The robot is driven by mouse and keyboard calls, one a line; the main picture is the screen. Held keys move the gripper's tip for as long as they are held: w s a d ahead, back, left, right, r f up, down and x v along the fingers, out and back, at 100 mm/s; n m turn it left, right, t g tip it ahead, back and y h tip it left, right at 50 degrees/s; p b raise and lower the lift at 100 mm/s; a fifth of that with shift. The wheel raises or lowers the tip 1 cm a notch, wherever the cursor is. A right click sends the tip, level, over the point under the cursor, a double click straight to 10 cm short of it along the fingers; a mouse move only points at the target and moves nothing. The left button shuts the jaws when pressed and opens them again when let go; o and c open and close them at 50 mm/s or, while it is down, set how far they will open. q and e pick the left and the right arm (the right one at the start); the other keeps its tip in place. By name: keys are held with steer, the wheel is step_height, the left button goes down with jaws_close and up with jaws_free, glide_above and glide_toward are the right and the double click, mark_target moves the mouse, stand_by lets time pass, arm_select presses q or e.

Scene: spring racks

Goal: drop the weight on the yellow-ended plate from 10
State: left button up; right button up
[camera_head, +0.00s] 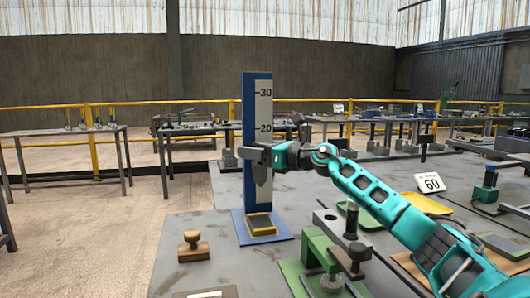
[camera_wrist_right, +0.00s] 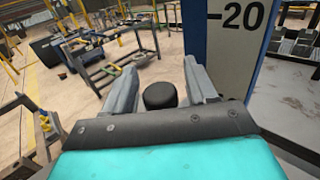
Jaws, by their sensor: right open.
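The blue stand (camera_head: 248,150) bears a white scale (camera_head: 263,105) marked 20 and 30. At its foot, a dark plate with yellow ends (camera_head: 260,222) lies on the blue base (camera_head: 283,236). My right gripper (camera_head: 258,156) is in front of the scale, below the 20 mark, high above the plate. In the right wrist view its fingers (camera_wrist_right: 162,85) are open, with a round black top (camera_wrist_right: 161,95) between them. A grey tapered body (camera_head: 263,176), apparently the weight, is just under the gripper in the head view; I cannot tell whether it touches the fingers. My left gripper is out of view.
A wooden-handled block (camera_head: 193,246) stands left of the blue base. A green metal fixture (camera_head: 318,252) is at the right front, under my right arm. A sign reading 60 (camera_head: 429,184) and a yellow tray (camera_head: 427,205) are farther right. Bare table lies left of the stand.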

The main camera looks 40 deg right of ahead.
arm_select(q)
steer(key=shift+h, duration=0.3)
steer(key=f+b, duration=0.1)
steer(key=b, duration=0.1)
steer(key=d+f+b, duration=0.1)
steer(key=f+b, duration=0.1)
steer(key=b, duration=0.1)
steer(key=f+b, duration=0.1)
steer(key=b, duration=0.1)
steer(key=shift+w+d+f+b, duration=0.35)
steer(key=shift+b, duration=0.05)
arm_select(e)
steer(key=v, duration=1.2)
steer(key=shift+s, duration=0.4)
steer(key=shift+d+r, duration=0.1)
steer(key=shift+d, duration=0.05)
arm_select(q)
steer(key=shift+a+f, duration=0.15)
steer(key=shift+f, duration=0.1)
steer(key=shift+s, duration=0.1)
